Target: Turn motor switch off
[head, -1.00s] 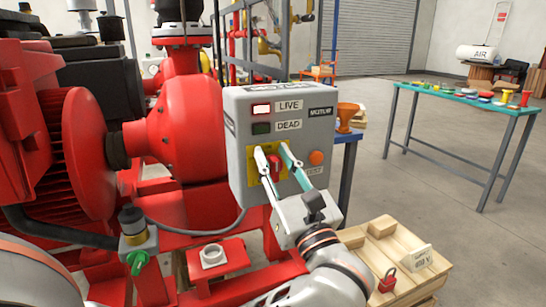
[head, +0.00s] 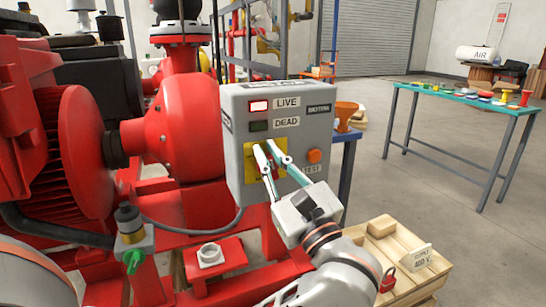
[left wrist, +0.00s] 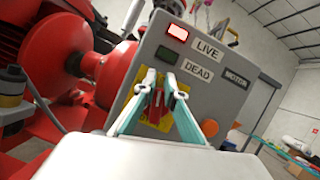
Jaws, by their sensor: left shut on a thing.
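The grey motor box (head: 236,140) stands in the middle of the head view, with a lit red lamp (head: 260,106) beside LIVE and a dark green lamp (head: 260,126) beside DEAD. The red motor switch sits on a yellow plate (head: 252,158). My left gripper (head: 268,153) is in front of the plate, its fingers close together and largely hiding the switch. In the left wrist view the gripper (left wrist: 160,88) is shut on the red switch handle (left wrist: 157,97), a fingertip on each side, over the yellow plate (left wrist: 137,112). My right gripper is not in view.
An orange TEST button (head: 314,156) is right of the switch. A wooden crate (head: 400,262) with a red padlock (head: 389,279) and a tag (head: 421,259) stands at lower right. Red pump parts (head: 170,138) are close on the left. A table (head: 440,98) stands behind.

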